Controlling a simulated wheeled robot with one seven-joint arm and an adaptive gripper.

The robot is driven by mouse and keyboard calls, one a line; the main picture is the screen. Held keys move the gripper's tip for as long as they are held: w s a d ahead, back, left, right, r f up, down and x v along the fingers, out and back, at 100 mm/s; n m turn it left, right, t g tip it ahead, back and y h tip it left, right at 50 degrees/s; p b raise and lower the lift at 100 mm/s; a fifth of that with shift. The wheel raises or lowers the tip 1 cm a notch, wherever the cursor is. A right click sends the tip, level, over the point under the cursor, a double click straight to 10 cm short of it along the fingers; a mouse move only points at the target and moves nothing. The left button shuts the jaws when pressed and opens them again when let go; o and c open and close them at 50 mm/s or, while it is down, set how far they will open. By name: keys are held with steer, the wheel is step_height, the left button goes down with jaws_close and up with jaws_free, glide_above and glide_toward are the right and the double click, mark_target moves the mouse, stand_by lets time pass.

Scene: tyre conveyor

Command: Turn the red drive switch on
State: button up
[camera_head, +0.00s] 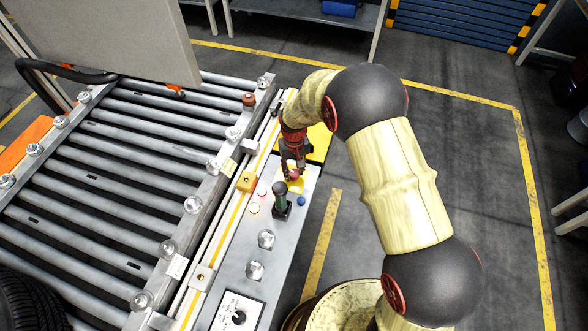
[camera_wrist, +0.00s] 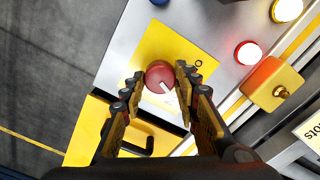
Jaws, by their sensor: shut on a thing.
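The red drive switch (camera_wrist: 158,74) is a round red knob on a yellow plate (camera_wrist: 160,38), with a white mark on its lower right edge in the wrist view. Part of a black label shows beside it. In the head view the knob (camera_head: 294,174) sits on the grey control panel, just under my gripper (camera_head: 292,166). My gripper comes down from above with one finger on each side of the knob, shut on it. The fingers cover part of the plate and label.
A dark green-topped lever (camera_head: 281,197), a blue button (camera_head: 301,201) and lit red and white buttons stand close by. A yellow box (camera_wrist: 272,84) with a metal toggle is beside them. The roller conveyor (camera_head: 130,150) runs along the left, and a tyre (camera_head: 28,305) is at lower left.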

mark_target(294, 173)
steer(key=shift+m+p, duration=0.4)
steer(key=shift+m, duration=1.8)
steer(key=o, duration=1.1)
steer(key=shift+o, duration=0.2)
step_height(294, 173, up, 12)
